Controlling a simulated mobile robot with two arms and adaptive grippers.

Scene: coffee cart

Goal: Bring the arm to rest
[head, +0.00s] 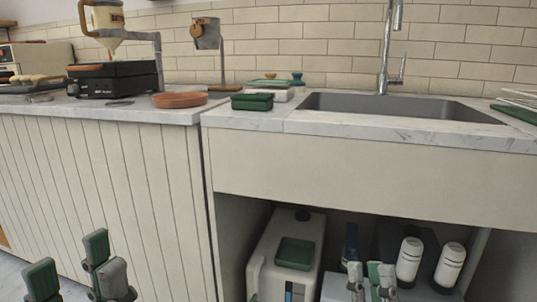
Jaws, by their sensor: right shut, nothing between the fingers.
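My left gripper (72,268) is low at the left of the head view, in front of the panelled cabinet. Its green-padded fingers stand apart with nothing between them. My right gripper (373,274) is at the bottom right of centre, in front of the open space under the sink. Its fingers are together and hold nothing. The lower parts of both arms are out of the picture.
The counter (240,119) has a sink (400,110) with a tall faucet (388,50), a terracotta dish (180,100) and a black scale-like device (115,80).

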